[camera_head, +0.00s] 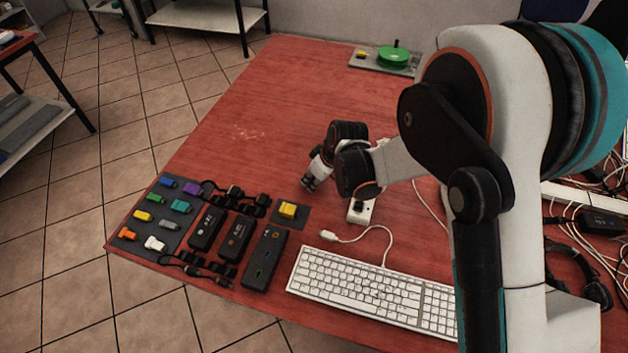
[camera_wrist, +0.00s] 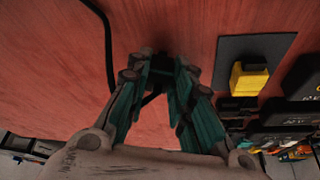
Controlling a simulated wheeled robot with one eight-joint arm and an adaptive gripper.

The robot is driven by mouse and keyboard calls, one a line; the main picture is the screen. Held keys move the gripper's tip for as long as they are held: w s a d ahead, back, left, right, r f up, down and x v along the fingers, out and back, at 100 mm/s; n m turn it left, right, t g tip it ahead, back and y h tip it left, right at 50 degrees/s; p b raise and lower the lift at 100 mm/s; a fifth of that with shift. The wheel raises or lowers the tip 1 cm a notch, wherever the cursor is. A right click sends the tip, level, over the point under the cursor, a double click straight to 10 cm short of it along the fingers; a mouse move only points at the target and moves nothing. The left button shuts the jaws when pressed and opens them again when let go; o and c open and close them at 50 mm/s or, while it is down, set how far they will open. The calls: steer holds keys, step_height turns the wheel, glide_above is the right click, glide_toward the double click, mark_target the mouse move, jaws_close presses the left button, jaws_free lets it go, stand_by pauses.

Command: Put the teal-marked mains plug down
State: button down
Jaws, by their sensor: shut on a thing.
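My gripper (camera_head: 312,180) is over the middle of the red table, left of a white power strip (camera_head: 361,211). In the wrist view its teal-padded fingers (camera_wrist: 160,66) are shut on a small dark plug (camera_wrist: 158,57) at their tips. The fingers hide most of the plug, and I cannot make out a teal mark on it. A black cable (camera_wrist: 107,40) runs across the table beside the fingers. I cannot tell whether the plug touches the table.
A yellow block (camera_head: 288,210) sits on a small dark mat nearby. Black adapters (camera_head: 236,238), a mat of coloured connectors (camera_head: 143,216) and a white keyboard (camera_head: 370,284) lie closer to the front. A green reel (camera_head: 394,56) stands at the back. The table's left middle is clear.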

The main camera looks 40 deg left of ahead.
steer(key=shift+r, duration=0.1)
steer(key=c, duration=1.4)
jaws_free()
steer(key=shift+r, duration=0.1)
steer(key=p+v, duration=0.3)
steer(key=v, duration=0.9)
